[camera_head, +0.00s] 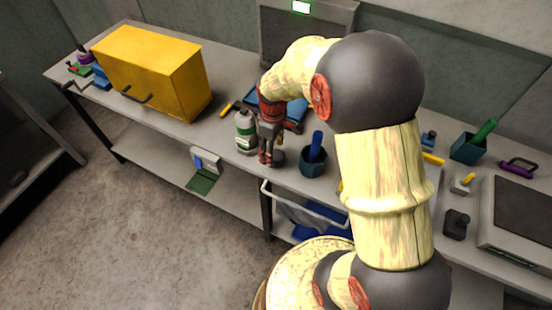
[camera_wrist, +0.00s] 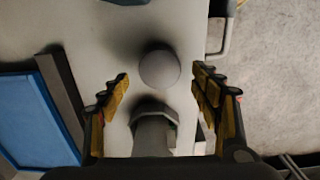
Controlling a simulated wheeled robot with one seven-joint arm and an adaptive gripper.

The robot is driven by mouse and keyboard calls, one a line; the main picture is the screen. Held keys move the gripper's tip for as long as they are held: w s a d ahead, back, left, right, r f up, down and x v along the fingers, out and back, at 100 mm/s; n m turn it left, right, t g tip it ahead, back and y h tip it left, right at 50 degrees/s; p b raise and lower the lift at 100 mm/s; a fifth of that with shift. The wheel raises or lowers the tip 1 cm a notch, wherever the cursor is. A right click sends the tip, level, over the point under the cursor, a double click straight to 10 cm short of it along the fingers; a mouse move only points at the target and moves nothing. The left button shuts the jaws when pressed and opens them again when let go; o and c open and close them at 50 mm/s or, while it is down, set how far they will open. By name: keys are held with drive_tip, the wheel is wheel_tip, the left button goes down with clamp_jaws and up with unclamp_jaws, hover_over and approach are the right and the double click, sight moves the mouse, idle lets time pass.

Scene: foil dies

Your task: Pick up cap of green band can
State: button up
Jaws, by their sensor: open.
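The green band can (camera_head: 245,134), pale with a green stripe, stands upright on the bench, just left of my gripper (camera_head: 267,160) in the head view. My gripper points down, open and empty; its fingers also show in the wrist view (camera_wrist: 161,82). A smooth round grey piece (camera_wrist: 159,69) lies between and slightly beyond the fingertips, touching neither. It seems to be the dark piece (camera_head: 279,157) partly hidden behind my fingers in the head view. I cannot tell whether it is the can's cap. A grey cylindrical thing (camera_wrist: 152,128), likely the can, sits nearer my palm, partly hidden.
A teal pot (camera_head: 313,165) with a blue handle stands close to the right. A blue tray (camera_wrist: 38,115) lies behind, left in the wrist view. A yellow box (camera_head: 150,70) stands farther left. The bench's front edge and a rail (camera_head: 305,212) are close by.

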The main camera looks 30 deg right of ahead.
wheel_tip(320, 180, down, 3)
drive_tip(key=shift+b, duration=0.35)
drive_tip(key=shift+r, duration=0.1)
drive_tip(key=c, duration=0.8)
drive_tip(key=shift+c, duration=0.4)
